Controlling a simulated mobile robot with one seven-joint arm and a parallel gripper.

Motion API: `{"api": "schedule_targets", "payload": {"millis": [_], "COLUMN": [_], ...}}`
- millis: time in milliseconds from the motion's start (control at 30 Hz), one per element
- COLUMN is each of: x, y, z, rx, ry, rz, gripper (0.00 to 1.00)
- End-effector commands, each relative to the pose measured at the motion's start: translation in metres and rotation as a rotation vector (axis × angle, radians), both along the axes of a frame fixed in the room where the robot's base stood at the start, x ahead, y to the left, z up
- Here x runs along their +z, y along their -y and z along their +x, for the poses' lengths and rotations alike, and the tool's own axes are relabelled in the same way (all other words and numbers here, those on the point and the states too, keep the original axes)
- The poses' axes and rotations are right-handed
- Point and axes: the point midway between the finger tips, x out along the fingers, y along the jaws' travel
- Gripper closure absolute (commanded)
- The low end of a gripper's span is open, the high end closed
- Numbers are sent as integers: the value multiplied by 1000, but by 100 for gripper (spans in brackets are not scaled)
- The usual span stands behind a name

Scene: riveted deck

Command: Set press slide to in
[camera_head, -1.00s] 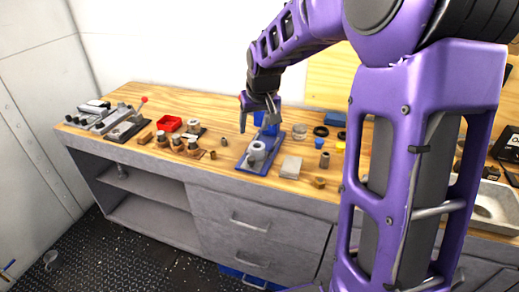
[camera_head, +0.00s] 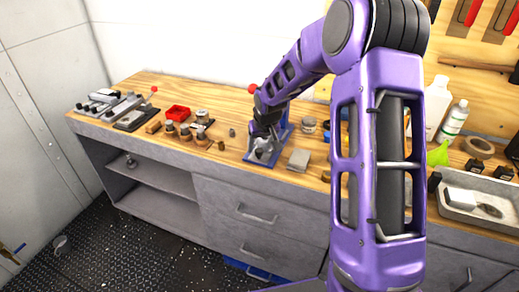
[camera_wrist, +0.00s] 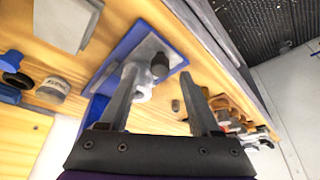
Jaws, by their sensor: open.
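The press has a blue base plate (camera_head: 247,158) and a blue upright (camera_head: 285,125), and stands near the front edge of the bench. A round grey part sits on the plate. The press also shows in the wrist view, with its blue plate (camera_wrist: 118,50) and grey metal part (camera_wrist: 146,75). My gripper (camera_wrist: 158,72) is open, its two fingers reaching down over the press, with the grey part close to the left finger. I cannot tell whether they touch. In the head view my gripper (camera_head: 264,143) hides much of the press. The slide's position is not clear.
A red knob (camera_head: 252,88) shows beside my wrist. A grey block (camera_head: 299,160) lies right of the press. Bottles (camera_head: 453,120) and a grey tray (camera_head: 478,205) stand at the right.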

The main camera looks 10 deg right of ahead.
Motion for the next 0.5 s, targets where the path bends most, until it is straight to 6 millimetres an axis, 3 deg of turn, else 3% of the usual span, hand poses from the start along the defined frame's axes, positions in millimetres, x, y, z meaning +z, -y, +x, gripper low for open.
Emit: {"api": "schedule_targets", "payload": {"millis": [200, 500], "x": [-19, -21], "y": [-1, 0], "z": [8, 9], "rx": [0, 0], "ry": [0, 0], "rz": [0, -1], "gripper": [36, 36]}}
